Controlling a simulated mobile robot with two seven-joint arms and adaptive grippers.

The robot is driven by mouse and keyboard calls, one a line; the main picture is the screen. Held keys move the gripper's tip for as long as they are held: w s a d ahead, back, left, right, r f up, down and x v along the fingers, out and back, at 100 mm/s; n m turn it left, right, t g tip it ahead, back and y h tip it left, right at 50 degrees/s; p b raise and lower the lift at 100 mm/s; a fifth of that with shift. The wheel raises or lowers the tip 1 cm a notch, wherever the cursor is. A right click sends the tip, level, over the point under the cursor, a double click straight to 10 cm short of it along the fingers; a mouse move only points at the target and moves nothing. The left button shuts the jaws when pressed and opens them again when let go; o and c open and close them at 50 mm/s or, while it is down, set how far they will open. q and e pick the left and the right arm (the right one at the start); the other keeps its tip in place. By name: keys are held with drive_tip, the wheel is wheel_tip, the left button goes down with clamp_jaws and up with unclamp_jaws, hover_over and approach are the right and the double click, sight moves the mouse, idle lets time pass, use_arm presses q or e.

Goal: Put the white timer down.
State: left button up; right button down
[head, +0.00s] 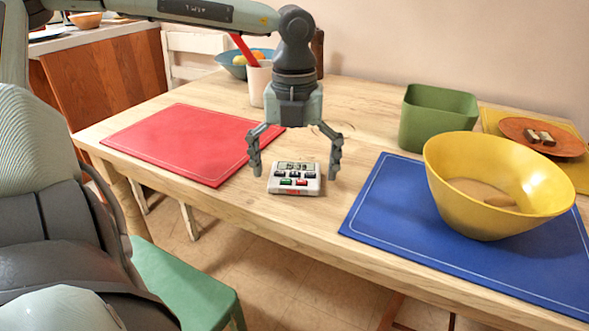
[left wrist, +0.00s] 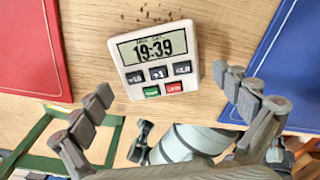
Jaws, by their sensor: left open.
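The white timer (head: 294,179) lies on the bare wood of the table, near its front edge, between the red mat and the blue mat. In the left wrist view the timer (left wrist: 156,60) lies face up, its display reading 19:39 above dark, green and red buttons. My left gripper (head: 296,172) is open, pointing down, with one finger on each side of the timer and a gap on both sides. In the left wrist view the fingers (left wrist: 165,100) are spread and hold nothing. My right gripper is not in view.
The red mat (head: 180,143) lies left and the blue mat (head: 385,210) right. A yellow bowl (head: 470,205) stands on the blue mat. A green container (head: 436,125) and a white cup (head: 257,88) stand farther back. A green stool (head: 185,285) is below the front edge.

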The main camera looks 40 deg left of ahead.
sight(295, 178)
use_arm(q)
wheel_tip(295, 178, up, 12)
drive_tip(key=shift+p, duration=0.35)
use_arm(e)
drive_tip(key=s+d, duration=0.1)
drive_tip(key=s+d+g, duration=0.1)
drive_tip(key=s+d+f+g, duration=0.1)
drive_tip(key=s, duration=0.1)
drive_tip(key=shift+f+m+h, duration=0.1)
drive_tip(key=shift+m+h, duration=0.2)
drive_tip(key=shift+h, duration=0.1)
